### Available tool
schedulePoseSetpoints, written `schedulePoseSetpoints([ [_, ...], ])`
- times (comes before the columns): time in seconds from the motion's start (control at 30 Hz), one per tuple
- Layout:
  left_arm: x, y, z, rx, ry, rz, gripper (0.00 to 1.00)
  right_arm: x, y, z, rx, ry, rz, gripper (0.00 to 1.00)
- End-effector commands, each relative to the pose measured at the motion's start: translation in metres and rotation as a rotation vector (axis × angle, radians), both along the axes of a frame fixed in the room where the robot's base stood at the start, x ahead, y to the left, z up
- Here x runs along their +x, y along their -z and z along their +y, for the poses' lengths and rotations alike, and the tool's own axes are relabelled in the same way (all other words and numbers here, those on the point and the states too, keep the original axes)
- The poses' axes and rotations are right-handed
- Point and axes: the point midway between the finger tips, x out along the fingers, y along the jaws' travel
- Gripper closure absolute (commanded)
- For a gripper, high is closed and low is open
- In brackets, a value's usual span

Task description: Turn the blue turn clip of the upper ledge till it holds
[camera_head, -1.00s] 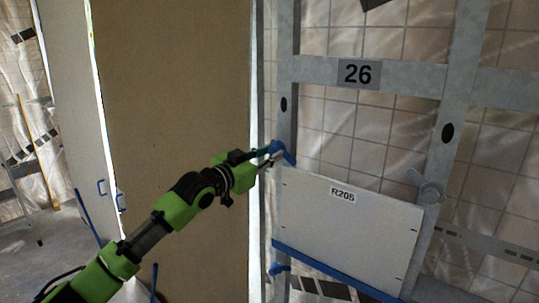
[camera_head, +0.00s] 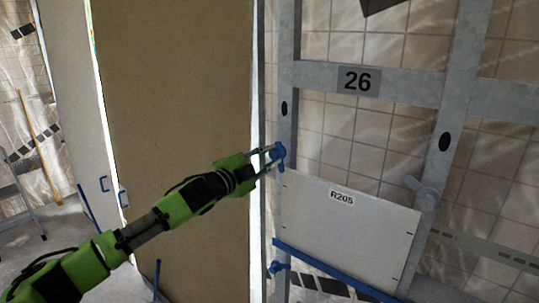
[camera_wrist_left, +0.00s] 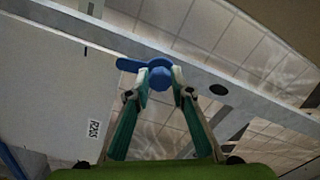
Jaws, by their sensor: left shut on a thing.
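The blue turn clip (camera_head: 278,153) sits on the left grey upright, by the top left corner of the white panel (camera_head: 350,235) marked R205. My left gripper (camera_head: 270,156) reaches it from the left. In the left wrist view its two fingertips (camera_wrist_left: 160,80) are closed on either side of the clip's round hub (camera_wrist_left: 160,77). Whether the wing overlaps the panel I cannot tell. My right gripper is not in view.
A large brown board (camera_head: 175,110) stands left of the frame.

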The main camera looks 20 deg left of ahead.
Motion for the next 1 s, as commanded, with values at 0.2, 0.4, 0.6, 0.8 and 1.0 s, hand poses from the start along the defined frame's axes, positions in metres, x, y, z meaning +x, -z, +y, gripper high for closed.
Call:
schedulePoseSetpoints([
  [0.2, 0.0001, -0.0004, -0.0002, 0.104, 0.000, -0.038, 1.00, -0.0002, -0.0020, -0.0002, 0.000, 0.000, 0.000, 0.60],
  [0.4, 0.0001, -0.0003, -0.0001, 0.153, 0.000, -0.056, 1.00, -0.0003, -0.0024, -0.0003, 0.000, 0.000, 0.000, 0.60],
  [0.6, 0.0001, 0.0000, 0.0000, 0.168, 0.000, -0.061, 1.00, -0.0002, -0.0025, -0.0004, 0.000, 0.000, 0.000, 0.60],
  [0.8, 0.0001, 0.0001, -0.0001, 0.169, 0.000, -0.061, 1.00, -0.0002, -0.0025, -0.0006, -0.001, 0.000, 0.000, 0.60],
  [1.0, 0.0001, 0.0001, -0.0001, 0.168, 0.000, -0.061, 0.62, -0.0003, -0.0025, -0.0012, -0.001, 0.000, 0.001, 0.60],
])
